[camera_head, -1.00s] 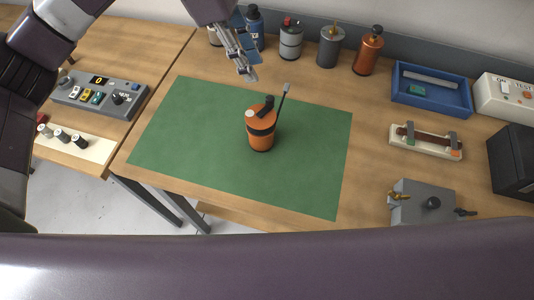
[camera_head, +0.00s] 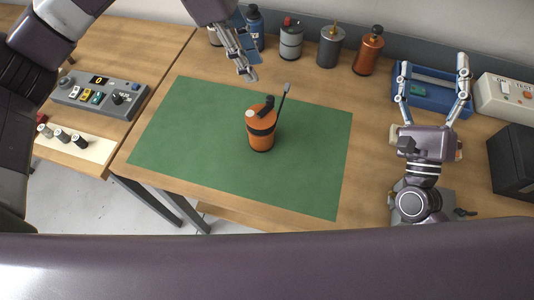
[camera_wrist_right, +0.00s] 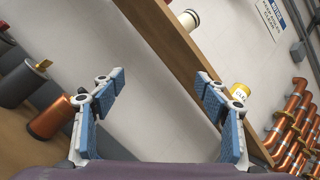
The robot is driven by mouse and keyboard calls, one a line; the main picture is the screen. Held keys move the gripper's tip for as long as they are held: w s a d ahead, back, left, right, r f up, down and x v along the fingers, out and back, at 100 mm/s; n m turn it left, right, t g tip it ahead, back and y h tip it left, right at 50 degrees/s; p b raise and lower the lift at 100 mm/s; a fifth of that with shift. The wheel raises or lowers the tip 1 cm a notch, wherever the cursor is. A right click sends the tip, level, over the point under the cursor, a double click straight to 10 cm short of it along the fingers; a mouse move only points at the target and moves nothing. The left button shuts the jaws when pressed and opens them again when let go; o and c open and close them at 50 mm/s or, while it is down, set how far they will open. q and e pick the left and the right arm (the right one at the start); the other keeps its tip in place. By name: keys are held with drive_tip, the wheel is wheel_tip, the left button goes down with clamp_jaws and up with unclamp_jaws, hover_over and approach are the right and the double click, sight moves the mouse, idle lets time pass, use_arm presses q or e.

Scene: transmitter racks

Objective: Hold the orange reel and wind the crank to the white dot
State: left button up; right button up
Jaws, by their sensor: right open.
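The orange reel (camera_head: 261,138) stands upright on the green mat (camera_head: 190,130), with a dark band around its upper part. A black crank arm (camera_head: 267,108) lies across its top, and a thin rod with a grey knob (camera_head: 286,86) rises on the right. A pale round spot (camera_head: 250,114) shows at the left of its top; I cannot tell if it is the white dot. My left gripper (camera_head: 249,74) hangs behind and above the reel, apart from it; its opening is unclear. My right gripper (camera_head: 432,64) is open and empty, well right of the reel. Its spread fingers show in the right wrist view (camera_wrist_right: 158,92).
Several bottles and canisters, including a copper one (camera_head: 368,51), line the back. A blue tray (camera_head: 410,98) is partly behind my right gripper. A grey control panel (camera_head: 98,94) and a pale strip with knobs (camera_head: 88,150) are at left. The mat around the reel is clear.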

drive_tip(key=s+a+f+m+g+y, duration=0.1)
drive_tip(key=a+f+m, duration=0.5)
drive_tip(key=a, duration=0.4)
drive_tip(key=m+g+y, duration=0.2)
drive_tip(key=g+y, duration=0.3)
approach(264, 141)
drive_tip(key=w, duration=0.3)
drive_tip(key=w+r, duration=0.1)
drive_tip(key=w, duration=0.1)
drive_tip(key=shift+w+a, duration=0.2)
drive_tip(key=shift+w, duration=0.05)
drive_tip(key=shift+w+a+f+n, duration=0.1)
drive_tip(key=shift+a+f+n, duration=0.15)
drive_tip(key=shift+n, duration=0.15)
drive_tip(key=shift+w, duration=0.3)
drive_tip(key=w, duration=0.4)
drive_tip(key=w+a, duration=0.1)
drive_tip(key=w, duration=0.2)
drive_tip(key=shift+f, duration=0.1)
drive_tip(key=c, duration=1.6)
